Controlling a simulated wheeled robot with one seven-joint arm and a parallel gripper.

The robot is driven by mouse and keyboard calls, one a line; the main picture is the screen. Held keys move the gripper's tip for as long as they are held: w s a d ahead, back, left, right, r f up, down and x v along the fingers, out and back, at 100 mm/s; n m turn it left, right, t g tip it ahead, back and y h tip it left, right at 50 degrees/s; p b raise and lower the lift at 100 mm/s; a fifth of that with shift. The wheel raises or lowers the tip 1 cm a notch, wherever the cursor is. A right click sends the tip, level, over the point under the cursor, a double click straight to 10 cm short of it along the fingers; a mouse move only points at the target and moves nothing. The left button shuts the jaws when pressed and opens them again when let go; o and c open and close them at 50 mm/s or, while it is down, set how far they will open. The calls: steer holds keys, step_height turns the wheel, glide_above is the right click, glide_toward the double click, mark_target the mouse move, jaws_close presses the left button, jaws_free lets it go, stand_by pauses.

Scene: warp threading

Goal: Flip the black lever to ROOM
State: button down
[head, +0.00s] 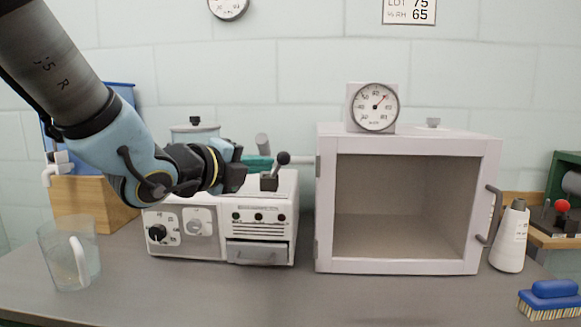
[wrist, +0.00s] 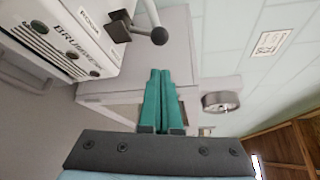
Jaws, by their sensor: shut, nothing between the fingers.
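The black lever (head: 275,171) stands on top of the white control box (head: 270,208), its ball knob leaning to the right. In the wrist view the lever (wrist: 143,31) runs from a dark block to its round knob at upper left of centre. A small label (wrist: 89,18) beside the lever's block seems to read ROOM. My gripper (head: 265,161) has teal fingers, shut with nothing between them. It is level with the lever's upper part, just left of or behind it. The wrist view shows the fingers (wrist: 160,75) apart from the knob.
A white cabinet (head: 326,205) with an open-looking front stands right of the box, with a dial gauge (head: 376,107) on top. A clear jug (head: 65,255) is at left. A white cone (head: 511,237) and blue brush (head: 550,299) are at right. The front counter is mostly clear.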

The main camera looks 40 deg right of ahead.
mark_target(277, 170)
steer(key=p+x, duration=0.2)
steer(key=x, duration=0.8)
